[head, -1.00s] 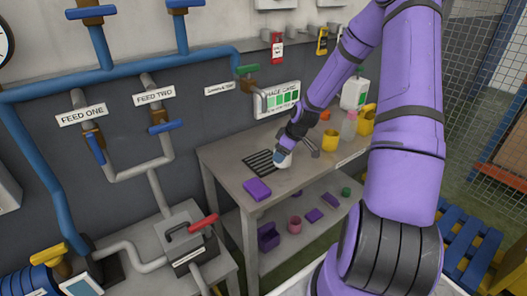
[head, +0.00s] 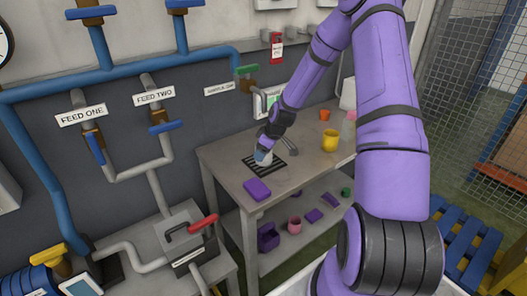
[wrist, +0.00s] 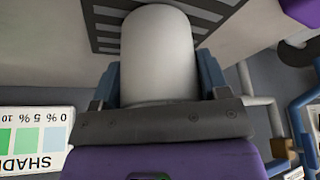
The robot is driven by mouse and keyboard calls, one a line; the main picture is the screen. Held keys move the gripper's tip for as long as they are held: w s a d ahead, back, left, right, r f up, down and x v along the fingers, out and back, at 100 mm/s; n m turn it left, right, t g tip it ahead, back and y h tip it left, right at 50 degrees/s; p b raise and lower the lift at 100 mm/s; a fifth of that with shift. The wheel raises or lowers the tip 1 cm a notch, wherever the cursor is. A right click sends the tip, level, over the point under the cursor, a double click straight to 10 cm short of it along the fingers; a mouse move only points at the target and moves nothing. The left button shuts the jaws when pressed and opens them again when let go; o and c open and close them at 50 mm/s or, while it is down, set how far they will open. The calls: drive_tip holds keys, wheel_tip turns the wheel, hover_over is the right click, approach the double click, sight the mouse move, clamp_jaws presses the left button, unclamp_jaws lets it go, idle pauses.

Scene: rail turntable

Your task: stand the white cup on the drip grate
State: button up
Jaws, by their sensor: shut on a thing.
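The white cup (wrist: 158,55) is between the blue fingers of my gripper (wrist: 160,85) in the wrist view, which are shut on it. In the head view my gripper (head: 264,155) is over the drip grate (head: 283,170), a dark slatted panel on the grey table, and the white cup (head: 266,160) shows only in part below it. In the wrist view the drip grate (wrist: 105,25) lies behind the cup. I cannot tell whether the cup's base touches the grate.
A purple block (head: 257,190) lies in front of the grate on the table (head: 225,165). A yellow cup (head: 330,141) and an orange cup (head: 324,115) stand to the right. The lower shelf (head: 275,225) holds several purple and pink things. A tap with a green handle (head: 247,70) is on the wall behind.

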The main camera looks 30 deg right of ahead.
drive_tip(key=shift+f, duration=0.1)
drive_tip(key=o, duration=0.9)
drive_tip(key=v, duration=1.2)
